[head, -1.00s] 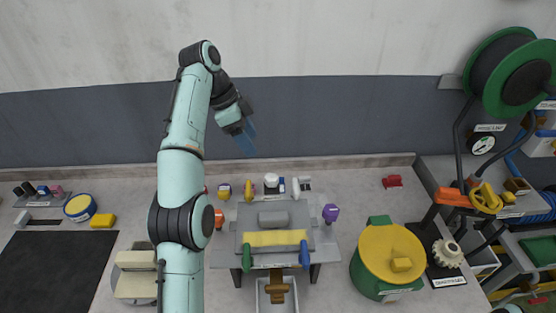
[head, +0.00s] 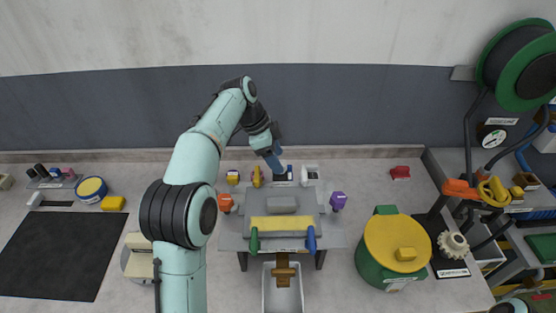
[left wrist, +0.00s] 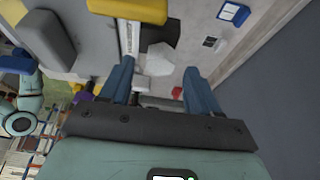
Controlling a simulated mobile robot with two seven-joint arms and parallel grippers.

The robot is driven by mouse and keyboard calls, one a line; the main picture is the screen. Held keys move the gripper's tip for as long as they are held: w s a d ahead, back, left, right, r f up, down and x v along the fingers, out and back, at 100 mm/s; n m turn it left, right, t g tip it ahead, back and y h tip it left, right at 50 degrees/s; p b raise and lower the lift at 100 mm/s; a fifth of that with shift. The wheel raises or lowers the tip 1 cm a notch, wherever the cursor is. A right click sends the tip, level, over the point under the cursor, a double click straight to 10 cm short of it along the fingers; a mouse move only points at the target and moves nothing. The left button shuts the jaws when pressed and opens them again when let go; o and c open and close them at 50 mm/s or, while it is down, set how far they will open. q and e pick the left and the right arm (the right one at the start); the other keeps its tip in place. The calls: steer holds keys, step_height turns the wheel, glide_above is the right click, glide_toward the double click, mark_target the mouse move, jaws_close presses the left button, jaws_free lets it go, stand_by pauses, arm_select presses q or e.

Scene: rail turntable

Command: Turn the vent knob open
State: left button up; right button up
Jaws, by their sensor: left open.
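I cannot read which fitting is the vent knob. My right gripper is not in view.
Near the unit are a yellow knob (head: 257,176), an orange knob (head: 225,202), a purple knob (head: 338,200) and a white fitting (head: 310,175). A green and yellow drum (head: 375,262) stands right. A red part (head: 400,172) lies near the wall.

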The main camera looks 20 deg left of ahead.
arm_select(q)
steer(key=shift+x, duration=0.9)
steer(key=shift+c, duration=0.3)
steer(key=c, duration=1)
